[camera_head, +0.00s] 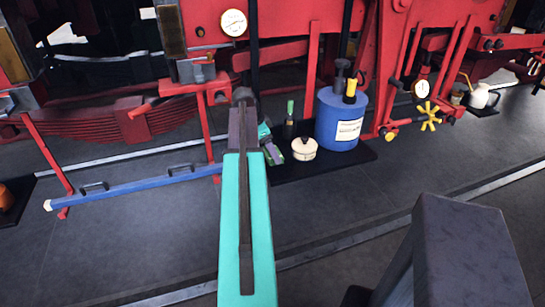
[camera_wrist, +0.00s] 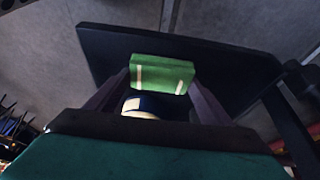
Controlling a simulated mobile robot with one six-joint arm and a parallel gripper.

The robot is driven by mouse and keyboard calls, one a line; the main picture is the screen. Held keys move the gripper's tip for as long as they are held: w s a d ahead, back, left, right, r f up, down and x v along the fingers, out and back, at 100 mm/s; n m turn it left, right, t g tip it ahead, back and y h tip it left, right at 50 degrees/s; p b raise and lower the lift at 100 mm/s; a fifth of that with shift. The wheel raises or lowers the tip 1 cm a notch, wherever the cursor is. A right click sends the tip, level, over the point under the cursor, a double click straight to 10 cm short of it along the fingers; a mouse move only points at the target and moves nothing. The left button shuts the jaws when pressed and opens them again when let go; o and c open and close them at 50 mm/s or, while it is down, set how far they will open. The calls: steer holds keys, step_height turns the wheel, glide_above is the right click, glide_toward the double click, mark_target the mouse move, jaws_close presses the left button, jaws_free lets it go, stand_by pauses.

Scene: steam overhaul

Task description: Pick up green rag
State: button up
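The green rag (camera_wrist: 160,75) is a folded block with pale stripes. In the wrist view it lies between the two dark fingertips of my gripper (camera_wrist: 159,84), about as wide as the gap. I cannot tell whether the fingers press on it. In the head view my gripper (camera_head: 268,142) is low at the left end of a black tray, with a small green patch of the rag beside it. My arm hides part of that area. A dark blue and cream object (camera_wrist: 142,106) shows below the rag between the fingers, partly hidden by the palm.
The black tray (camera_head: 345,160) holds a blue canister (camera_head: 341,119), a cream pot (camera_head: 304,148) and a small green-topped bottle (camera_head: 290,120). Red machinery (camera_head: 285,50) with a gauge stands behind. A blue bar (camera_head: 130,188) lies to the left.

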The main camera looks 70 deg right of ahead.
steer(key=c, duration=0.4)
steer(key=shift+r, duration=0.1)
steer(key=shift+r+b, duration=0.7)
steer(key=shift+r, duration=0.8)
steer(key=s+a+b, duration=0.1)
steer(key=s+a, duration=0.1)
steer(key=a, duration=0.2)
steer(key=s+a+r+b, duration=0.1)
steer(key=s+a, duration=0.2)
steer(key=a, duration=0.2)
steer(key=s+a+b, duration=0.1)
steer(key=s+a, duration=0.2)
steer(key=a, duration=0.2)
steer(key=shift+r, duration=0.4)
